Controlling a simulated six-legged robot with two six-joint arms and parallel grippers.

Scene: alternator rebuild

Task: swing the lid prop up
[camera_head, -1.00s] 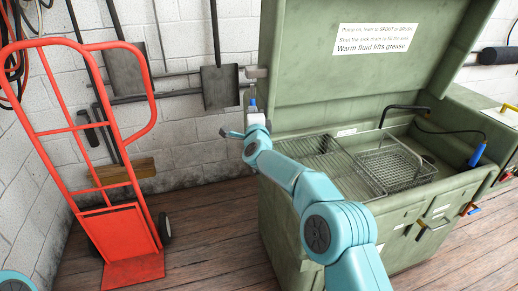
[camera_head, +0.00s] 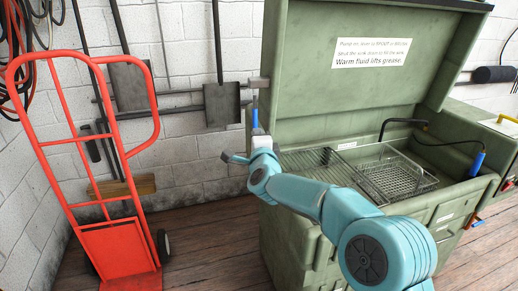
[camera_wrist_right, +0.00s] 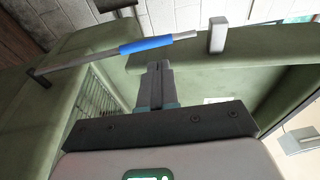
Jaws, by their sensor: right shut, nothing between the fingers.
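The lid prop is a thin grey rod with a blue sleeve (camera_wrist_right: 146,45). In the wrist view it runs from the tank's rim at the left up to near a grey block (camera_wrist_right: 217,36) on the lid. In the head view its blue sleeve (camera_head: 254,117) stands upright at the washer's left side, below a grey bracket (camera_head: 258,82). My right gripper (camera_wrist_right: 157,68) is shut and empty, its fingertips just short of the sleeve in the picture. In the head view my right gripper (camera_head: 248,157) is below the sleeve. My left gripper is out of view.
The green washer's lid (camera_head: 300,60) stands open behind its basin. Wire baskets (camera_head: 395,180) sit in the basin. A red hand truck (camera_head: 115,235) stands at left, with shovels (camera_head: 221,104) on the wall behind. Some wooden floor is clear between truck and washer.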

